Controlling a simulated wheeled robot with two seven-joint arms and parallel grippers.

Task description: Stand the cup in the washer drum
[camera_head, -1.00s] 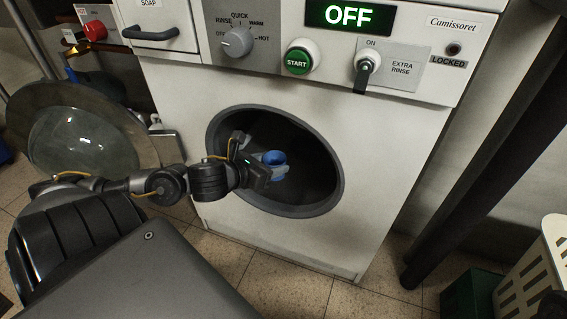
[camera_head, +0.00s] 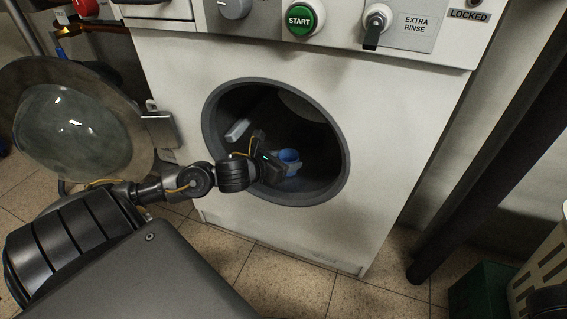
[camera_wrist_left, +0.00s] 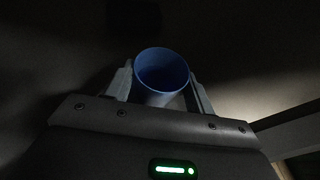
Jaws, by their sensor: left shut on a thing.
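The blue cup (camera_head: 290,157) is inside the opening of the washer drum (camera_head: 318,178), in the lower middle of the dark hole. My left gripper (camera_head: 283,163) reaches in from the left and is shut on the cup. In the left wrist view the cup (camera_wrist_left: 162,76) stands between the two fingers (camera_wrist_left: 160,90), with its open mouth facing the camera. It looks about upright in the head view. Whether its base touches the drum floor cannot be told. My right gripper is not in view.
The round washer door (camera_head: 70,125) hangs open at the left. A pale bar-shaped thing (camera_head: 238,130) shows inside the drum at the left. A green box (camera_head: 482,290) and a slatted basket (camera_head: 540,285) stand at the lower right.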

